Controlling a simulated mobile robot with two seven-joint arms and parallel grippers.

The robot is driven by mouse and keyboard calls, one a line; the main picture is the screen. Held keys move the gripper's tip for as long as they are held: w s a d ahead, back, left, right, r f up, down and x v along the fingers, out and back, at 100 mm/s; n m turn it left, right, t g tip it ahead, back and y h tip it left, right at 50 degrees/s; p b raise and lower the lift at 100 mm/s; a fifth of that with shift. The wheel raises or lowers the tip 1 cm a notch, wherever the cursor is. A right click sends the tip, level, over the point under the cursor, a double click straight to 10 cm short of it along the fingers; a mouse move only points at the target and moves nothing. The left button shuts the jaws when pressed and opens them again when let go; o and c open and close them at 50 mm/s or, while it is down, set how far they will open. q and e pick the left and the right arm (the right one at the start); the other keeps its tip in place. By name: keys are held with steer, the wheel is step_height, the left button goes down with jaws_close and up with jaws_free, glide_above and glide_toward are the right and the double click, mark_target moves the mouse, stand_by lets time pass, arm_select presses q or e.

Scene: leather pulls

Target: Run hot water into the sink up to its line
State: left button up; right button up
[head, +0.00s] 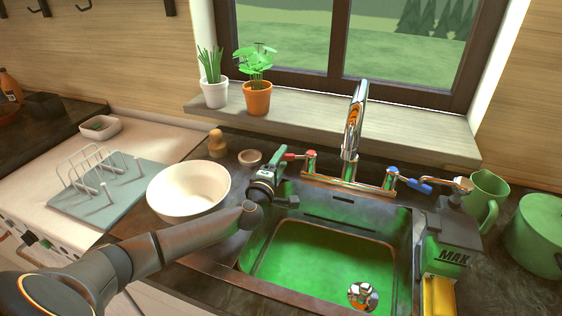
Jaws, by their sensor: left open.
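The sink (318,262) is a dark metal basin with green-tinted inner walls, a round drain (362,296) in its floor and a slot high in its back wall. A thin brownish edge runs around the basin; I cannot tell whether it is the fill line. The chrome tap (353,125) rises behind the sink, and no stream shows under its spout. Its red hot lever (293,156) is on the left and its blue cold lever (420,186) on the right. My left gripper (280,160) is open beside the red lever; contact is unclear. My right gripper is out of view.
A white bowl (188,190) stands left of the sink, near my left arm. A wooden figure-shaped item (217,143) and small round dish (250,157) stand behind it. A dark caddy (452,232), yellow sponge (438,296), green mug (486,196) and green pot (538,236) crowd the right.

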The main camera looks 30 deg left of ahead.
arm_select(q)
steer(key=shift+c, duration=0.3)
jaws_close()
stand_by(1.1)
